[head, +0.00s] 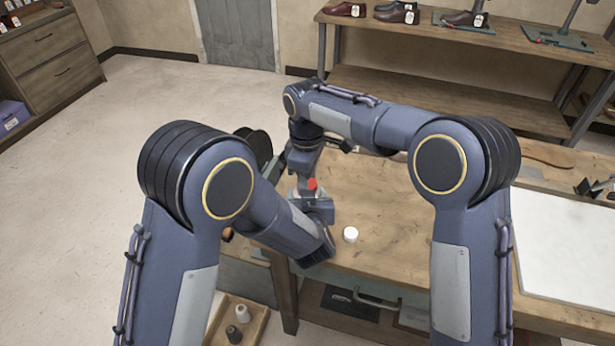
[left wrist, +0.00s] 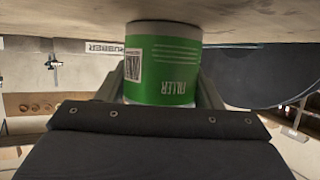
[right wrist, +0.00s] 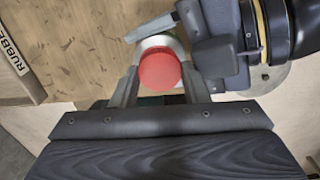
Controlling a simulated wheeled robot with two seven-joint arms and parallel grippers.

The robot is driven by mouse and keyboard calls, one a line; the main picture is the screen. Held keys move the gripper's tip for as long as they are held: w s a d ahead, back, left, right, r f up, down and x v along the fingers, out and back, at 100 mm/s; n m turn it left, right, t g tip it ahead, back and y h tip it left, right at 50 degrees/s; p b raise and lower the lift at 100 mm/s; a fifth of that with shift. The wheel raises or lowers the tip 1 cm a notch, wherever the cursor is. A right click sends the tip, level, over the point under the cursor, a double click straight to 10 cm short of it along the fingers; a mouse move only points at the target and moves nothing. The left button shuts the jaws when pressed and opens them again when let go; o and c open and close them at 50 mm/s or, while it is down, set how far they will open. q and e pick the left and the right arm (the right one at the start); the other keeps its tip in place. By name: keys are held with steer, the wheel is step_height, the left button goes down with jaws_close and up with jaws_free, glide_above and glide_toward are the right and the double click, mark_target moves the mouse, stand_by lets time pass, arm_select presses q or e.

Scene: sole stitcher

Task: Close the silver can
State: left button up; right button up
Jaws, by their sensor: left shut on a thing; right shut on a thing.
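The can (left wrist: 163,70) has a green label reading FILLER and a pale, silvery end; it appears upside down in the left wrist view. My left gripper (head: 314,204) is shut on the can's sides. A round red lid (right wrist: 158,70) shows at the can's top in the right wrist view, and as a small red spot in the head view (head: 312,184). My right gripper (right wrist: 158,84) is shut on the lid from above, with a finger on each side. The lid appears at the can's mouth; I cannot tell whether it is fully seated.
The wooden table (head: 400,205) has clear room to the right of the grippers. A small white round piece (head: 350,234) lies near its front edge. A white board (head: 570,250) lies at right. A low tray (head: 252,326) with spools is below left.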

arm_select(q)
steer(key=shift+w+r, duration=0.1)
steer(key=shift+r, duration=0.1)
arm_select(e)
steer(key=shift+s+f, duration=0.2)
steer(key=shift+f, duration=0.45)
arm_select(q)
steer(key=shift+d, duration=0.1)
arm_select(e)
steer(key=shift+w+d+f, duration=0.1)
steer(key=shift+w+f, duration=0.05)
steer(key=shift+r, duration=0.25)
steer(key=shift+a+r, duration=0.2)
steer(key=shift+r, duration=0.15)
stand_by(0.8)
